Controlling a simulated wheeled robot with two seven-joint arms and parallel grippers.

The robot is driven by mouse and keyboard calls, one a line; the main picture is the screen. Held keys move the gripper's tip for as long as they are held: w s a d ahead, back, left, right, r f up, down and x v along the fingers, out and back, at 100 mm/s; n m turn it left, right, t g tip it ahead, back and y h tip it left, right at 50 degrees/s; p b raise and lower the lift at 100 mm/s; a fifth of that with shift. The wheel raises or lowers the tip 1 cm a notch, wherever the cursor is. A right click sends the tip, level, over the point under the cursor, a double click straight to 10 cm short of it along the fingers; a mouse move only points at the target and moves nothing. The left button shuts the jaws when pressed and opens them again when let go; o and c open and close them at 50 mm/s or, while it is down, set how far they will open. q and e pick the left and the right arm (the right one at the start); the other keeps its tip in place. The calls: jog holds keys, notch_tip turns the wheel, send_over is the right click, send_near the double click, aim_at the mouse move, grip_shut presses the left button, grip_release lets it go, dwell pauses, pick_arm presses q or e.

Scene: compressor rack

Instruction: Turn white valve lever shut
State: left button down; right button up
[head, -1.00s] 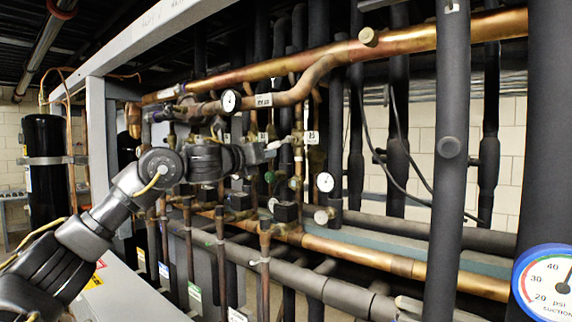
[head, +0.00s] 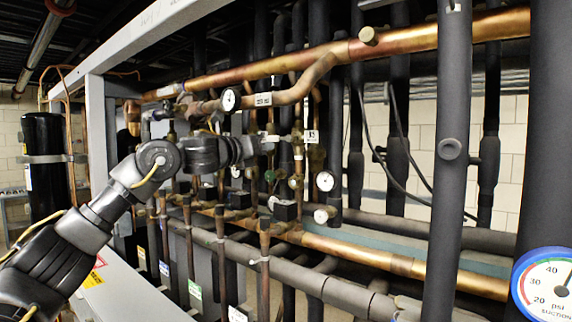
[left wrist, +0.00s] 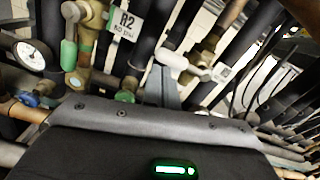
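The white valve lever (left wrist: 172,60) shows in the left wrist view at upper middle, by a brass valve body (left wrist: 208,48). The grey fingers of my left gripper (left wrist: 164,84) stand just below the lever in that picture and overlap its lower part. I cannot tell whether they touch it. In the head view my left gripper (head: 260,147) reaches in among the pipes at the middle of the rack. Its fingertips are small and dark there, and the gap between them is not clear. My right gripper is not in view.
A tag marked R2 (left wrist: 128,22) hangs left of the lever. A dial gauge (left wrist: 30,55) and a green-capped valve (left wrist: 69,55) are farther left. In the head view, copper pipe (head: 400,38) and black insulated pipes (head: 452,150) crowd the right side.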

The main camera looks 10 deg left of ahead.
pick_arm(q)
jog(key=s+a+f+b, duration=0.4)
jog(key=s+b, duration=0.4)
jog(key=s, duration=0.1)
jog(key=shift+s+a+f, duration=0.2)
jog(key=shift+s+a, duration=0.1)
jog(key=shift+a, duration=0.05)
